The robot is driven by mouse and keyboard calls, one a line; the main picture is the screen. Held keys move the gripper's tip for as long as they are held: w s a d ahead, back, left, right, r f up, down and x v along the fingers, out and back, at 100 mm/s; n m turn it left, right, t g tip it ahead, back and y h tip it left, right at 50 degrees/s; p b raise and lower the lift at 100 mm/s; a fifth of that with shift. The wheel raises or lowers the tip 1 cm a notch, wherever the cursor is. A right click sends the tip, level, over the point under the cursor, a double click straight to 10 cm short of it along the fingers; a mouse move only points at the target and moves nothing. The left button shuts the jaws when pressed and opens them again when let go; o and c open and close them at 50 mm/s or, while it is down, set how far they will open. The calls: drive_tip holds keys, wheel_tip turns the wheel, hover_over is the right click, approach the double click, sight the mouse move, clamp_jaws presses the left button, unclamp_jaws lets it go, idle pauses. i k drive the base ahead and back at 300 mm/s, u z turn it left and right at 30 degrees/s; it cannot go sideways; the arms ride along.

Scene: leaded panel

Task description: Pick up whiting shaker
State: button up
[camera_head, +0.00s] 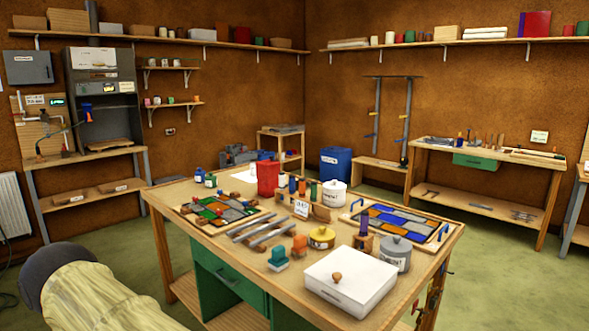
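A white lidded pot (333,193) with a dark-lettered label stands upright near the back of the central workbench (228,240). A grey lidded canister (395,254) with a pale label stands at the bench's right side, and a low yellow lidded tin (321,238) stands left of it. The labels are too small to read surely, so I cannot tell which container is the whiting shaker. My gripper is not in view.
A white box with a wooden knob (350,281) takes the bench's front right corner. Colored glass panels lie left (220,209) and right (398,224). A red container (267,179) and small bottles crowd the back. A pale yellow covered shape (105,298) fills the lower left.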

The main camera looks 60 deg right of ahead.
sight(253, 167)
drive_tip(key=z, duration=1.3)
drive_tip(key=k, duration=0.65)
drive_tip(key=u, duration=0.85)
drive_tip(key=i, duration=2.65)
drive_tip(key=u, duration=0.15)
drive_tip(key=i, duration=3.2)
drive_tip(key=z, duration=0.05)
